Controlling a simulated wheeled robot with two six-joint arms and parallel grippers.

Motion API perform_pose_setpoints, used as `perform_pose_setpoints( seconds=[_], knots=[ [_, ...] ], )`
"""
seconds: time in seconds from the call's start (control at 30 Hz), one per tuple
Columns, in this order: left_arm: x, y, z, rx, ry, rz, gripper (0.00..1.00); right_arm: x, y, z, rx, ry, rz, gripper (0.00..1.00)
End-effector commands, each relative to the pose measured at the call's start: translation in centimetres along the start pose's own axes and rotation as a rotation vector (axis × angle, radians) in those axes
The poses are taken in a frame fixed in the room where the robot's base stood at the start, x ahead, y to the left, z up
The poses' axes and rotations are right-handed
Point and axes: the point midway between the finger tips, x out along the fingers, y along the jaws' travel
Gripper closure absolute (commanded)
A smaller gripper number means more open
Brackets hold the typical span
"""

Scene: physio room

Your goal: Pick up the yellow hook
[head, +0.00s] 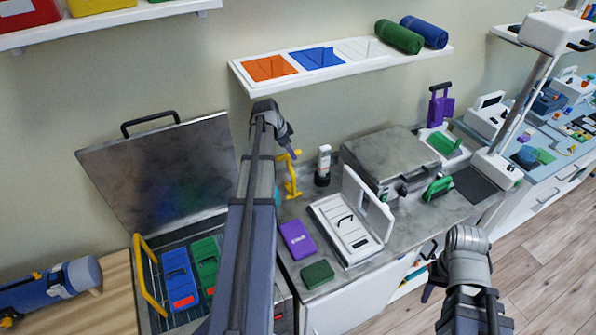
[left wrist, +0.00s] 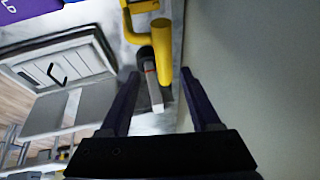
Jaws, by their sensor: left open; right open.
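The yellow hook (head: 291,176) stands at the back of the grey counter, against the wall, in the head view. It also shows at the top of the left wrist view (left wrist: 144,32), beyond the fingertips. My right gripper (head: 433,280) is low at the right, in front of the counter, open and away from the hook. My left arm hides part of the counter left of the hook.
A white and black handheld device (head: 324,163) stands right of the hook. An open white case (head: 345,228), a purple box (head: 297,240) and a green box (head: 317,275) lie in front. A shelf (head: 330,73) hangs above. An open metal lid (head: 160,165) rises at left.

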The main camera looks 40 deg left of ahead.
Motion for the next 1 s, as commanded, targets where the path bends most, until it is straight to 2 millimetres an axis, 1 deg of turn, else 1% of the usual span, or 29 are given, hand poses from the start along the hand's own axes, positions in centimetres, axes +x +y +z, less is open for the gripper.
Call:
perform_pose_setpoints(
  seconds=[0.13, 0.33, 0.53, 0.63, 0.77, 0.9, 1.0],
  knots=[
    [0.7, 0.1, 0.1, 0.0, 0.0, 0.0, 0.37, 0.7, -0.1, 0.0, -0.001, 0.0, 0.0, 0.5],
    [2.6, 0.0, 0.1, 0.001, -0.001, 0.0, 0.37, 2.4, -0.2, -0.1, -0.005, 0.0, 0.001, 0.5],
    [2.8, 0.0, 0.0, 0.0, -0.001, 0.0, 0.37, 2.5, -0.2, -0.1, -0.006, 0.0, 0.001, 0.5],
    [3.3, -0.1, 0.1, 0.0, -0.001, 0.0, 0.37, 3.0, -0.3, -0.2, -0.006, 0.0, 0.001, 0.5],
    [4.7, -0.4, 0.3, 0.0, -0.001, 0.001, 0.37, 4.3, -0.4, -0.3, -0.007, 0.0, 0.001, 0.5],
    [6.6, -0.8, 0.6, 0.0, -0.001, 0.001, 0.37, 6.1, -0.6, -0.4, -0.006, 0.0, 0.001, 0.5],
    [7.7, -0.7, 0.6, 0.001, -0.001, 0.0, 0.37, 7.0, -0.7, -0.4, -0.006, 0.0, 0.001, 0.5]
  ],
)
